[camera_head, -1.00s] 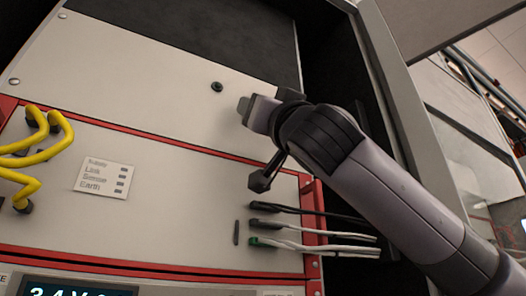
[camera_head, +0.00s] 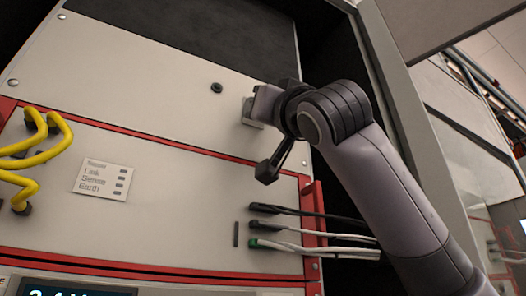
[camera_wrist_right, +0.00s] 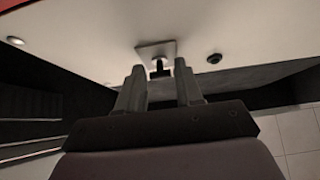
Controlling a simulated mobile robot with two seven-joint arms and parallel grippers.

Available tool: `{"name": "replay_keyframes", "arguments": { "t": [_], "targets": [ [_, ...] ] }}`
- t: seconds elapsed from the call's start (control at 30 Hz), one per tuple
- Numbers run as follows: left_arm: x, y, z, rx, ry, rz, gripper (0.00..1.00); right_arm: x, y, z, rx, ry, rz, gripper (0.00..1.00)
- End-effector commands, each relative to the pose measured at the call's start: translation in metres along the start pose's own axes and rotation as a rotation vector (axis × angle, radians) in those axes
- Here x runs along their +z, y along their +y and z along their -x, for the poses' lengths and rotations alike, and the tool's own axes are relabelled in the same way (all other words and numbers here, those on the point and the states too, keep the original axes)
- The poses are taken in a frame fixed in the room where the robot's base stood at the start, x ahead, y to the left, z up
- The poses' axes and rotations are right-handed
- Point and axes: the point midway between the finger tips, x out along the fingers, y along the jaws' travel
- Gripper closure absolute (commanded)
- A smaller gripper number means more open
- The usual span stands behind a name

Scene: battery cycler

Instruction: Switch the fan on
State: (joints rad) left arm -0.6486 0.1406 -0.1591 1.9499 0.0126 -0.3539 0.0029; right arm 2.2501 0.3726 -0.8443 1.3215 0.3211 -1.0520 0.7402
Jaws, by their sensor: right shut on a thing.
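The fan switch has a small square metal plate (camera_wrist_right: 155,48) with a short dark lever (camera_wrist_right: 159,69) on the pale upper panel (camera_wrist_right: 95,40). In the head view, part of the plate (camera_head: 248,112) shows beside my right gripper (camera_head: 262,103), which hides the lever there. In the wrist view, the two fingers of my right gripper (camera_wrist_right: 159,73) stand on either side of the lever, and the gripper is shut on it. My left gripper is not in view.
A dark round knob (camera_head: 217,88) sits left of the switch. Below are a red-edged panel with yellow cables (camera_head: 35,155), a label (camera_head: 103,180) and black and white leads (camera_head: 310,230). A red handle (camera_head: 312,205) and the cabinet frame (camera_head: 395,110) are on the right.

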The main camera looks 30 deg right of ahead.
Motion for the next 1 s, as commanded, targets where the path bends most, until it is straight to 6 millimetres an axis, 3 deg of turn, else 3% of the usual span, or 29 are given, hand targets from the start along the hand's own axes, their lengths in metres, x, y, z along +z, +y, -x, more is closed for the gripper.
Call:
{"name": "replay_keyframes", "arguments": {
  "t": [1.0],
  "targets": [
    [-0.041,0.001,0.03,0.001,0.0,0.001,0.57,-0.019,-0.001,-0.007,-0.002,-0.456,0.002,0.95]
  ]
}}
